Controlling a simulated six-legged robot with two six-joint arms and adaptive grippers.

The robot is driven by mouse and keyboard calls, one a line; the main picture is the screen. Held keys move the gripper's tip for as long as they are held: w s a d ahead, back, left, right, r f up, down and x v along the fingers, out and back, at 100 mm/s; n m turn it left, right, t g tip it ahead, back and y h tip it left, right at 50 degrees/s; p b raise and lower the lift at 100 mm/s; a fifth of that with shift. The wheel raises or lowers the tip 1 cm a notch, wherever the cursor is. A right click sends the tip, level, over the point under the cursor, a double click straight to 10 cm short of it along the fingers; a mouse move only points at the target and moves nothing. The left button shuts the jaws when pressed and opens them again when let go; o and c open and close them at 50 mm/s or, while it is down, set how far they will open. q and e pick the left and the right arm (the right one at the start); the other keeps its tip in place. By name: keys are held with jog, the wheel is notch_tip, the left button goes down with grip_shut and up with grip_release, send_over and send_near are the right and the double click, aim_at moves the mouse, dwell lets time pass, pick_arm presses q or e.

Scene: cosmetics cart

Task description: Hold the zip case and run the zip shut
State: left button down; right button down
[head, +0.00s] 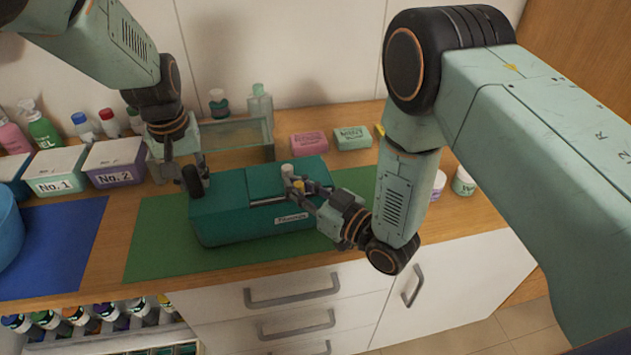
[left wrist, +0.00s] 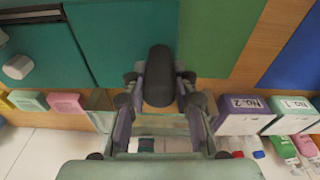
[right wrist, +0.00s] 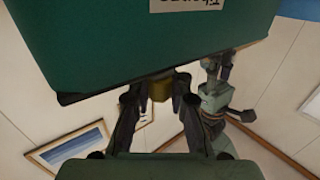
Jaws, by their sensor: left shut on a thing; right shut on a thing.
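The teal zip case (head: 235,220) lies on the green mat, its label facing front. My left gripper (head: 195,178) is shut on a dark rounded grip (left wrist: 159,75) at the case's left end. My right gripper (head: 303,192) is shut on a small yellow zip pull (head: 298,184) on the right half of the case top; a yellow piece also shows between its fingers in the right wrist view (right wrist: 160,88). A pale zip track (head: 268,201) runs left from there. A white knob (head: 287,170) stands beside the pull. My right fingers partly hide the track.
The green mat (head: 150,240) is bare left of the case. Boxes No. 1 (head: 58,172) and No. 2 (head: 115,165) stand at the back left. A glass tray (head: 235,140) is behind the case. Pink (head: 309,143) and green (head: 352,138) soaps lie at the back right.

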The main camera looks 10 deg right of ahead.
aim_at(262, 201)
pick_arm(q)
jog(key=shift+w+r, duration=0.1)
pick_arm(e)
jog(key=a, duration=0.7)
jog(key=shift+s+a, duration=0.1)
jog(key=shift+s, duration=0.25)
pick_arm(q)
jog(key=shift+d, duration=0.1)
pick_arm(e)
jog(key=c, duration=1.6)
grip_release()
jog(key=shift+c, duration=0.2)
jog(key=o, duration=0.4)
jog(key=v, duration=1.2)
jog(key=shift+w, duration=0.1)
